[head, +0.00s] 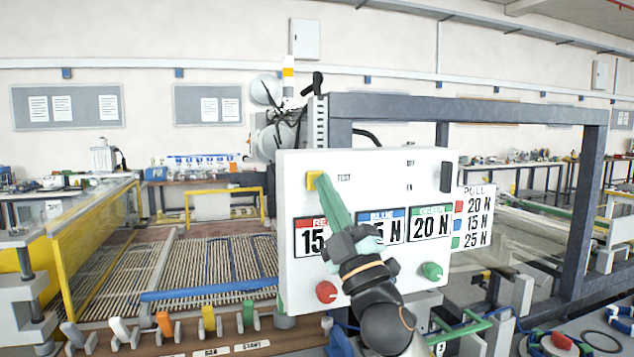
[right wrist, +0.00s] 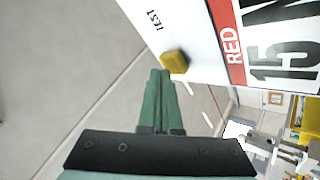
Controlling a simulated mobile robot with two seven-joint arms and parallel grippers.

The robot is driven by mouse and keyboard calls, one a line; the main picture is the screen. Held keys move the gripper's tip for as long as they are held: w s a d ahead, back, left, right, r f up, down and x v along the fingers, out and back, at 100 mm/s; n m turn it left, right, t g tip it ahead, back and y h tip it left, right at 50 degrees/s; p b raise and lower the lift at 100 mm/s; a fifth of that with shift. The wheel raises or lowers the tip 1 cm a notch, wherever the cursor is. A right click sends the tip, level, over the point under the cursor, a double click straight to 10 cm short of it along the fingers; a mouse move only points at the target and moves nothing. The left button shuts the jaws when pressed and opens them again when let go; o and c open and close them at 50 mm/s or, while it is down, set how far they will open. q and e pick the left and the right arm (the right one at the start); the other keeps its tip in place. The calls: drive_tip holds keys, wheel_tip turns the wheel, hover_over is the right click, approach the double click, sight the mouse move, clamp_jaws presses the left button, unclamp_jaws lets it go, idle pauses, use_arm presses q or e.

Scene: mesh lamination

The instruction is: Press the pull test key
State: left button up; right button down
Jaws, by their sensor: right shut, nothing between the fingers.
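A white control panel (head: 375,180) stands upright in the head view. A yellow key (head: 314,180) sits at its upper left beside the word TEST; I take it as the pull test key. It also shows in the right wrist view (right wrist: 176,61). My right gripper (head: 325,178) is shut and empty, its green fingers pointing up across the panel. Its fingertips (right wrist: 160,73) are right at the key and partly hide it in the head view. I cannot tell whether they touch it. My left gripper is not in view.
The panel has red, blue and green number plates, a red button (head: 326,292), a green button (head: 432,271) and a black switch (head: 446,177). A PULL sign (head: 474,218) hangs at its right. A dark frame (head: 470,108) stands behind; coloured levers (head: 163,322) line the front left.

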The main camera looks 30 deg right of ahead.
drive_tip(key=shift+w+d, duration=0.1)
drive_tip(key=shift+w, duration=0.4)
idle(0.8)
drive_tip(key=shift+s, duration=0.1)
drive_tip(key=shift+s+a, duration=0.2)
drive_tip(key=shift+s, duration=0.65)
drive_tip(key=s, duration=0.2)
drive_tip(key=s+a+p, duration=0.1)
drive_tip(key=s, duration=0.1)
drive_tip(key=shift+s+a, duration=0.1)
drive_tip(key=shift+s, duration=0.3)
idle(0.7)
